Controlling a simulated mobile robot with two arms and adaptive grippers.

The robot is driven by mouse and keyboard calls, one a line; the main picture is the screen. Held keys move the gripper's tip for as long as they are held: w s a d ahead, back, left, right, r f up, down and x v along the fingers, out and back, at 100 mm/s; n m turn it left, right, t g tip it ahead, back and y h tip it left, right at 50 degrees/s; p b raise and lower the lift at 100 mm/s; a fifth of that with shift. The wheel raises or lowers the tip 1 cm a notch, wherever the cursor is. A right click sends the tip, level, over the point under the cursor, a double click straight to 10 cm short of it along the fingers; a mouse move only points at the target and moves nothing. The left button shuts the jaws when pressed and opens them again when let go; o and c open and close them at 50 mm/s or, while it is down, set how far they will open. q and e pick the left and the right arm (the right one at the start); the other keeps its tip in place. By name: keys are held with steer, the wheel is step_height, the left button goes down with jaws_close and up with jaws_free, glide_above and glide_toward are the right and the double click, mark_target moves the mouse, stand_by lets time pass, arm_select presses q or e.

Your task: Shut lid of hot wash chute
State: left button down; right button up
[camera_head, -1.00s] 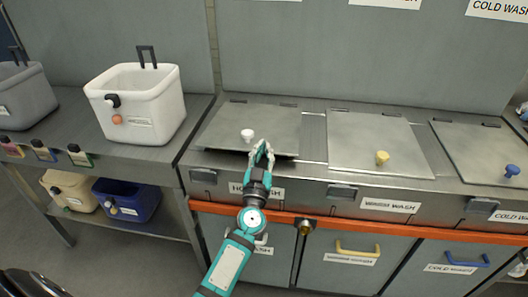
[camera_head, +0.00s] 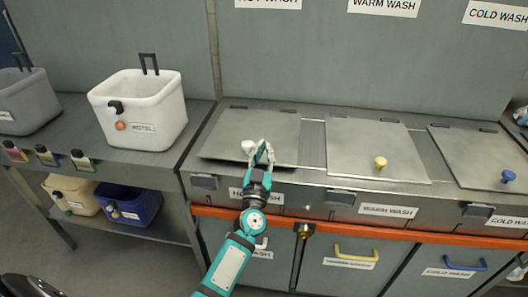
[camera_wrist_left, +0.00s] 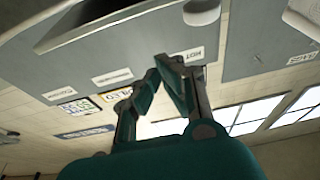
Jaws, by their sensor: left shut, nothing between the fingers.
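The hot wash chute lid (camera_head: 228,132) is a grey metal plate with a white knob (camera_head: 248,146) near its front edge. The fingers hide part of the front edge. In the left wrist view the shut fingers (camera_wrist_left: 168,62) point towards the wall panel with the HOT label (camera_wrist_left: 195,54). My right gripper is not in view.
The warm wash lid (camera_head: 365,145) with a yellow knob and the cold wash lid (camera_head: 475,155) with a blue knob lie flat to the right. A white bin (camera_head: 145,105) stands on the left counter. An orange rail (camera_head: 400,231) runs below the chutes.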

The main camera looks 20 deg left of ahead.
arm_select(q)
steer(key=b+v, duration=0.1)
steer(key=v, duration=0.1)
steer(key=shift+s+d+f, duration=0.1)
steer(key=shift+s+d, duration=0.05)
steer(key=shift+s, duration=0.15)
steer(key=shift+s+f, duration=0.8)
steer(key=shift+s, duration=2.45)
steer(key=x, duration=0.9)
steer(key=f, duration=0.2)
steer(key=shift+w+f+b, duration=0.25)
steer(key=shift+w+b, duration=0.1)
steer(key=shift+b, duration=0.05)
steer(key=shift+s+f, duration=0.1)
steer(key=shift+f, duration=0.65)
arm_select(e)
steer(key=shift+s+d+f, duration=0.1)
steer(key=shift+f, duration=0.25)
